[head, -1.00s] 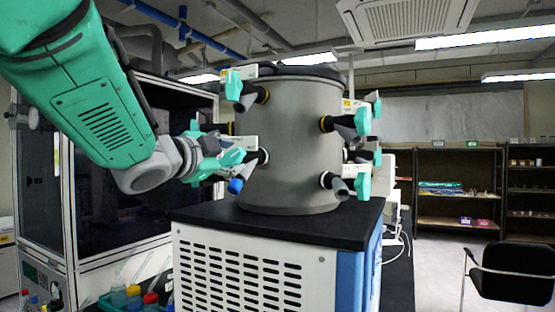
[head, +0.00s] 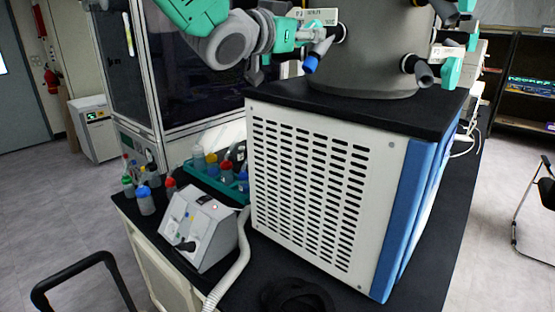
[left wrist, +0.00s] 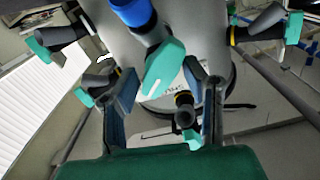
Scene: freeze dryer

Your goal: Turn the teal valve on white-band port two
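The ports stand on the grey drum (head: 370,60). A white label band (head: 318,16) sits on the port near my left gripper; its print is too small to read surely. In the left wrist view the teal valve (left wrist: 163,68) lies between the spread fingers of the left gripper (left wrist: 166,78), with clear space beside the left finger. Contact with the right finger cannot be told. A blue-ended tube (left wrist: 135,12) is above it; its blue end (head: 312,62) also shows in the head view. My right gripper is out of view.
Another port with a teal valve (head: 452,72) is on the drum's right. The drum stands on a white and blue cabinet (head: 320,190).

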